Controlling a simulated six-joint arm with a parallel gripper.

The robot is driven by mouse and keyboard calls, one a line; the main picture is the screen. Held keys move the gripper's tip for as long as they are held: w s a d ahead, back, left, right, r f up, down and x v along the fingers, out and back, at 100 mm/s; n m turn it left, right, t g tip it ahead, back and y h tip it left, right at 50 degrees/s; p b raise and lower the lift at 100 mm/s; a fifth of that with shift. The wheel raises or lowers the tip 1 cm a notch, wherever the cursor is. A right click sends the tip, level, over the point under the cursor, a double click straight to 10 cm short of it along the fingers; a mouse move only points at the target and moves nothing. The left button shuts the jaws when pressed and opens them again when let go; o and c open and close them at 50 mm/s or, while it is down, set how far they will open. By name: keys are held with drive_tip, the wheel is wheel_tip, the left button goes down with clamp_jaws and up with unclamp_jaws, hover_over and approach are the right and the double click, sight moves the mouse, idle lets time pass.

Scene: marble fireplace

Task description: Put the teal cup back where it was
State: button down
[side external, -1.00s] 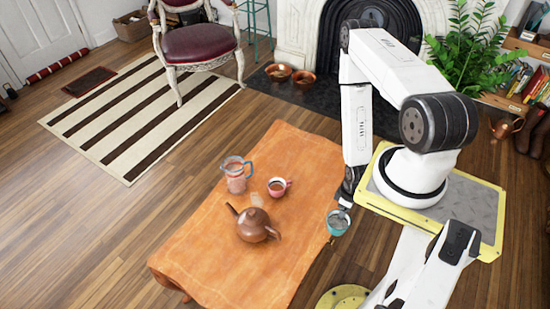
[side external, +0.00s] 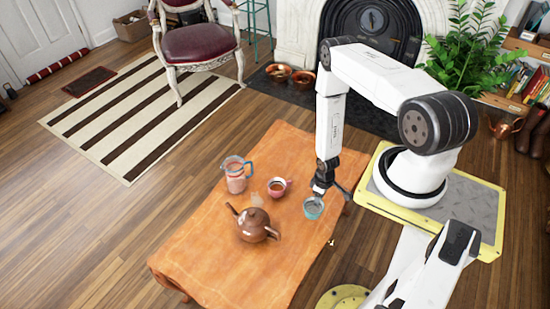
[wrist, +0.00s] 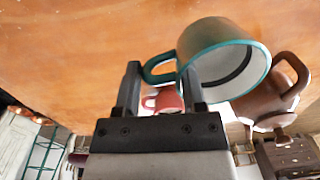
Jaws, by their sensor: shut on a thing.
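The teal cup (side external: 313,209) is at the right part of the orange-covered table, under my gripper (side external: 320,188). In the wrist view the teal cup (wrist: 228,62) shows a teal outside and a pale inside, and its handle lies between the two fingers of my gripper (wrist: 160,88). My gripper is shut on the cup's handle. Whether the cup's base touches the cloth cannot be told.
On the orange cloth (side external: 215,270) stand a pink cup (side external: 278,188), a brown teapot (side external: 254,225), a glass jug with a blue handle (side external: 236,177) and a small clear item (side external: 257,200). The cloth's front right area is clear.

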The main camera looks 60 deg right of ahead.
drive_tip(key=shift+w+d+f, duration=0.2)
drive_tip(key=shift+w+f, duration=0.25)
drive_tip(key=shift+f, duration=0.15)
drive_tip(key=shift+w+d+f, duration=0.2)
drive_tip(key=shift+w+f, duration=0.2)
drive_tip(key=shift+f, duration=0.15)
drive_tip(key=shift+w+f, duration=0.1)
drive_tip(key=shift+w+d+f, duration=0.1)
drive_tip(key=shift+d+f, duration=0.05)
drive_tip(key=shift+f, duration=1.5)
drive_tip(key=shift+c, duration=0.9)
unclamp_jaws()
drive_tip(key=shift+f, duration=0.1)
drive_tip(key=shift+r, duration=0.2)
wheel_tip(320, 180, up, 12)
drive_tip(key=shift+d, duration=0.25)
